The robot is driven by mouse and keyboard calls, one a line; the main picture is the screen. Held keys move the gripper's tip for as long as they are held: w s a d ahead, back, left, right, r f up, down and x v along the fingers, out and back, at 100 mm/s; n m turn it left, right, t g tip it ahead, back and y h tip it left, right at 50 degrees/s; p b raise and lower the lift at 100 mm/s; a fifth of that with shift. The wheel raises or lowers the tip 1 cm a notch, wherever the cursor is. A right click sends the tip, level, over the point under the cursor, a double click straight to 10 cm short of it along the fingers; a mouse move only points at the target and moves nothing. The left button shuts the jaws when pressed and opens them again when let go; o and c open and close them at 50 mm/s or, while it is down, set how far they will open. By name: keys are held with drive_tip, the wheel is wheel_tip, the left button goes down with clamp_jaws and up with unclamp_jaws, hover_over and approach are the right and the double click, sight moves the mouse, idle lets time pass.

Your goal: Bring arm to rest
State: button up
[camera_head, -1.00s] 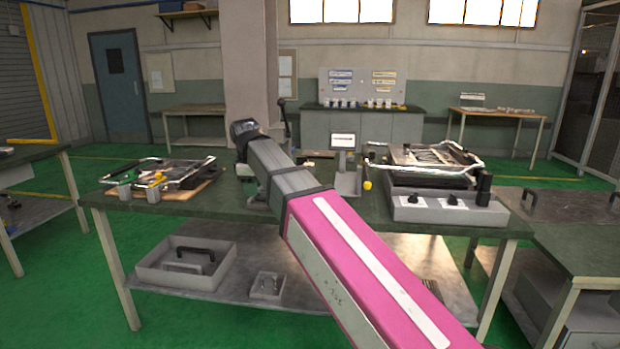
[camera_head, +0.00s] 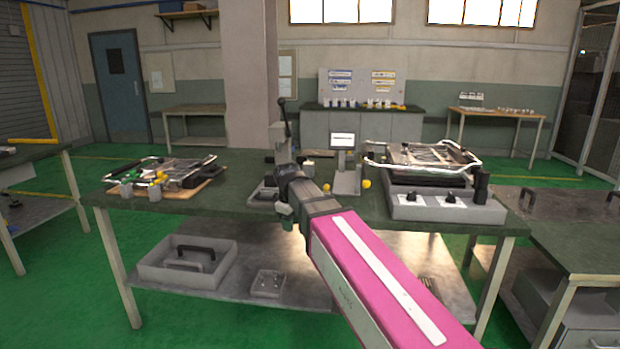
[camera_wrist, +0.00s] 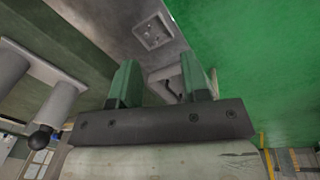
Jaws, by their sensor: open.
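My pink and grey arm reaches from the bottom right of the head view toward the front edge of the workbench (camera_head: 240,205). My gripper (camera_wrist: 165,85) shows in the wrist view with its two green fingers apart and nothing between them. In the head view the gripper is mostly hidden at the arm's far end. It is in front of the bench, near a lever press (camera_head: 281,140). Beyond the fingers, the wrist view shows the lower shelf and the green floor.
A fixture with metal bars (camera_head: 165,174) lies on the bench's left. A grey control box (camera_head: 445,207) with a barred frame stands on the right. A small display (camera_head: 343,142) stands between. A grey tray (camera_head: 186,262) and a small box (camera_head: 268,283) sit on the lower shelf.

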drive_tip(key=s+d+f+m, duration=0.3)
drive_tip(key=d+f+m, duration=0.1)
drive_tip(key=d+f, duration=0.4)
drive_tip(key=s+d+f+m+g, duration=0.1)
drive_tip(key=s+d+f+m, duration=0.2)
drive_tip(key=d+f, duration=0.5)
drive_tip(key=s+d+f+m, duration=0.4)
drive_tip(key=s+d+f, duration=0.1)
drive_tip(key=d+f, duration=0.4)
drive_tip(key=shift+f+m+g, duration=0.2)
drive_tip(key=shift+m+g, duration=0.1)
